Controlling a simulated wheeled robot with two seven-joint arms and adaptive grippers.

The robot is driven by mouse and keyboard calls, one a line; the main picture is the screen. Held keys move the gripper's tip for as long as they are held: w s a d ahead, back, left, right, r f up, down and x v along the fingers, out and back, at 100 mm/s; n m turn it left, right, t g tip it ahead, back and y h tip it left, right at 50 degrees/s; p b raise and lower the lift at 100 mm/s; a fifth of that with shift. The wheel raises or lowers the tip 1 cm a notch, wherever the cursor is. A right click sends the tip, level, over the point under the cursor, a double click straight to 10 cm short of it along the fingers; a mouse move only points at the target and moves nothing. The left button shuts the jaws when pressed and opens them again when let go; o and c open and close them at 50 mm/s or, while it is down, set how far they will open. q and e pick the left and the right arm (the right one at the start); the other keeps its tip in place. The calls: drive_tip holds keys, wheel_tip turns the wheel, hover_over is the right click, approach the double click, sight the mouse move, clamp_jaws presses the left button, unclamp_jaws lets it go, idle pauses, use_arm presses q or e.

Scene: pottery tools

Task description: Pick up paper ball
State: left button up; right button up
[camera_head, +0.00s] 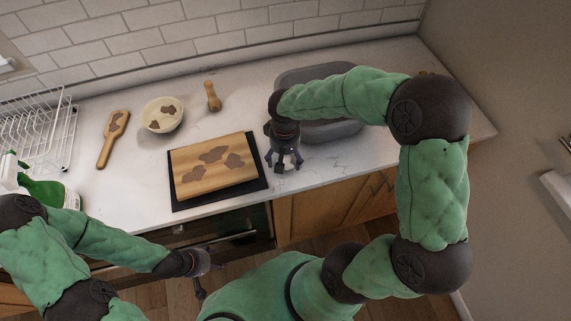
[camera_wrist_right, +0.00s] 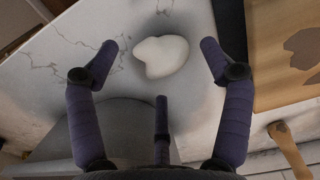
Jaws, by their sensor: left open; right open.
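The paper ball is a small white lump (camera_wrist_right: 160,56) on the white marble counter. In the right wrist view it sits between the spread fingers of my right gripper (camera_wrist_right: 159,47), with no finger visibly touching it. In the head view my right gripper (camera_head: 285,164) points down over the counter, right of the cutting board, and mostly hides the ball (camera_head: 289,168). My right gripper is open and empty. My left gripper (camera_head: 203,282) is open and empty, low in front of the counter, away from the ball.
A stained wooden board (camera_head: 213,166) on a black mat (camera_head: 188,205) lies left of the right gripper. A grey basin (camera_head: 305,74) is behind my right arm. A bowl (camera_head: 162,115), wooden tool (camera_head: 213,96), paddle (camera_head: 112,138) and dish rack (camera_head: 35,125) stand further left.

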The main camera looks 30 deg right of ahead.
sight(286, 160)
wheel_tip(286, 160, down, 4)
drive_tip(key=shift+w+d+r+b, duration=0.1)
drive_tip(key=shift+d+r+b, duration=0.05)
drive_tip(key=shift+r+b, duration=0.15)
drive_tip(key=c, duration=0.8)
drive_tip(key=shift+r, duration=0.1)
